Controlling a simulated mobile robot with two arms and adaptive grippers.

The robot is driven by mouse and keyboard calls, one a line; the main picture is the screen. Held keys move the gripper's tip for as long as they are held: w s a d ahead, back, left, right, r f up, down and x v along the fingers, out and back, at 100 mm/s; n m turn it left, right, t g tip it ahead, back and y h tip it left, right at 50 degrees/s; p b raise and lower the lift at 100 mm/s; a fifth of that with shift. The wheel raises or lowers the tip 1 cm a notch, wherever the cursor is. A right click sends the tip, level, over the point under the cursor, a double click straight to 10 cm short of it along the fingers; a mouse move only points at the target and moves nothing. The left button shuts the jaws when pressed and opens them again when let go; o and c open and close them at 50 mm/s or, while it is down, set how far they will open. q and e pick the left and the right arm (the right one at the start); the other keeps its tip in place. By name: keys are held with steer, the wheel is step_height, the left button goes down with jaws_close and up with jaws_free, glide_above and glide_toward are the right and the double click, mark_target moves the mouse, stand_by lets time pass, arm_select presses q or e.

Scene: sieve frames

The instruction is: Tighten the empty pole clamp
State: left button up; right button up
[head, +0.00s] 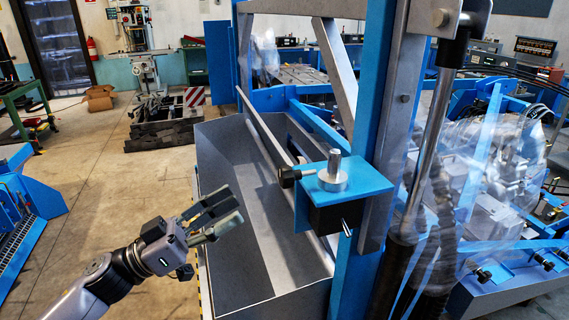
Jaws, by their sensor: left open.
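A blue bracket (362,182) is fixed to the blue upright post. On it stands a silver round collar with a short upright stub (333,172), and a black knob (287,178) sticks out to the left on a thin rod. This looks like the pole clamp, but I cannot tell for sure, nor how tight the knob is. A black block (335,217) sits under the bracket. My left gripper (232,205) is open and empty, left of and slightly below the knob, clearly apart from it. It is in front of a grey trough. My right gripper is not in view.
The grey metal trough (216,150) runs beside the blue post (371,85). A shiny rod (432,130) with black hose stands right of the post. Several black knobs, one of them a low knob (484,276), are on the machine at right. Open floor (105,185) lies at left.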

mark_target(280, 177)
arm_select(q)
steer(key=p+x, duration=0.4)
steer(key=x, duration=0.6)
steer(key=shift+w+d+r, duration=0.1)
steer(key=shift+d+r, duration=0.05)
steer(key=shift+r, duration=0.05)
steer(key=shift+w+d+r+p, duration=0.1)
steer(key=shift+w+d+p, duration=0.2)
steer(key=shift+d, duration=0.35)
steer(key=shift+c, duration=0.2)
steer(key=c, duration=1.1)
steer(key=shift+c, duration=0.2)
